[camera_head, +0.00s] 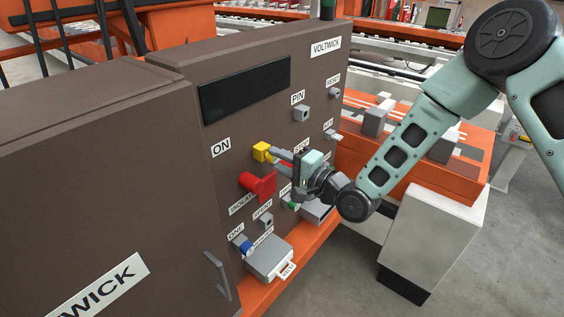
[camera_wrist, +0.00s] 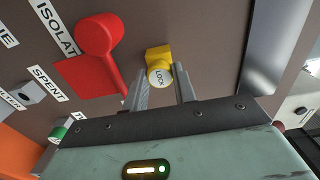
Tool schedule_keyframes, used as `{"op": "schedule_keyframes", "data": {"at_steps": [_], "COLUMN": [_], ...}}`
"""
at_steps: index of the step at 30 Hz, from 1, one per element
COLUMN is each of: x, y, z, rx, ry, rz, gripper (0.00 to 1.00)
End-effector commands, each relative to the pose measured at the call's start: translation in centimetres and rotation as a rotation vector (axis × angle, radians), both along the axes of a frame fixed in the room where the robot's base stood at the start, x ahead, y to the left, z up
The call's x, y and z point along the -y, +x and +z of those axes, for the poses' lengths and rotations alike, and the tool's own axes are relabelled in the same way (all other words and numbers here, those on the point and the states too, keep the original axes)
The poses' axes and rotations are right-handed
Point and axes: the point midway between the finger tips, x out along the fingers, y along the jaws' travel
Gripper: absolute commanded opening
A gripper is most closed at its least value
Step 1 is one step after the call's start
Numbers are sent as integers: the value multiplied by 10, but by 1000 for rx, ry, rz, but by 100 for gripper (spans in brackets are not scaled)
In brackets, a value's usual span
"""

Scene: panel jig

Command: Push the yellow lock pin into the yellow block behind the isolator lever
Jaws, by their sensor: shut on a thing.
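The yellow block (camera_head: 261,151) is on the brown panel face, just above the red isolator lever (camera_head: 262,185). In the wrist view the yellow block (camera_wrist: 157,51) has the yellow lock pin (camera_wrist: 159,74) in front of it, its round end marked LOCK. The red lever (camera_wrist: 98,36) lies to the left there. My gripper (camera_head: 275,154) is at the block; in the wrist view its two fingers (camera_wrist: 161,76) stand either side of the pin, shut on it. How deep the pin sits in the block is hidden.
The panel also carries a PIN socket (camera_head: 303,113), a blue knob (camera_head: 246,247) and a grey box (camera_head: 270,257) below. A door handle (camera_head: 217,276) sticks out at lower left. An orange bench (camera_head: 455,175) stands right, behind my arm.

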Motion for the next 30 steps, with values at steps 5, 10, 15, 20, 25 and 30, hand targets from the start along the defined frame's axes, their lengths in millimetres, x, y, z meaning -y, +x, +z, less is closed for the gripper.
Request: {"op": "schedule_keyframes", "data": {"at_steps": [5,10,15,20,25,30], "x": [-4,-5,-5,-4,8,37], "y": [3,4,4,3,-5,-27], "z": [0,0,0,0,-2,-3], "rx": [1,1,1,0,-2,-1], "ry": [1,1,1,0,-1,0], "rz": [0,-1,-1,-1,-2,-3], "gripper": [0,44,52,52,52,52]}}
